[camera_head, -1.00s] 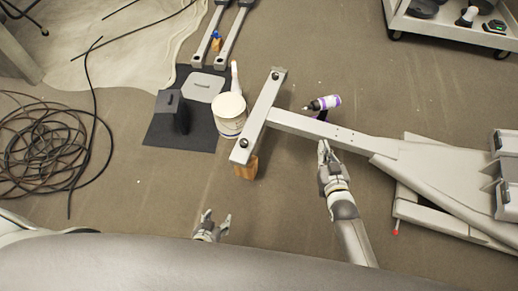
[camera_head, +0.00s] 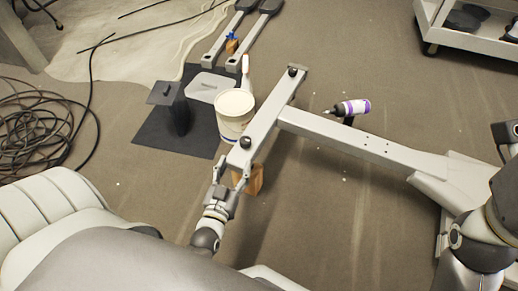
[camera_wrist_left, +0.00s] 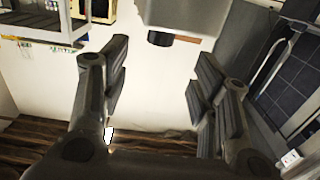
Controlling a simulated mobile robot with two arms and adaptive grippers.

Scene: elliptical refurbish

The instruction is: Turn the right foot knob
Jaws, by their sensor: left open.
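A pale grey crossbar (camera_head: 268,110) of the machine frame has a black knob near each end. The near knob (camera_head: 245,142) stands close to my left gripper (camera_head: 230,176), and the far knob (camera_head: 292,72) is at the other end. My left gripper is open and empty, just short of the bar's near end. In the left wrist view its fingers (camera_wrist_left: 164,62) are spread wide. The bar end (camera_wrist_left: 186,14) shows ahead at the top, with a small black knob (camera_wrist_left: 160,38) at its edge, between the fingers but beyond them. My right gripper is not in view.
A wooden block (camera_head: 250,180) props the near bar end. A white bucket (camera_head: 234,112) stands close beside the bar. A purple-and-white power tool (camera_head: 350,108) lies behind the long beam (camera_head: 365,145). Coiled cable (camera_head: 40,130) lies at far left.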

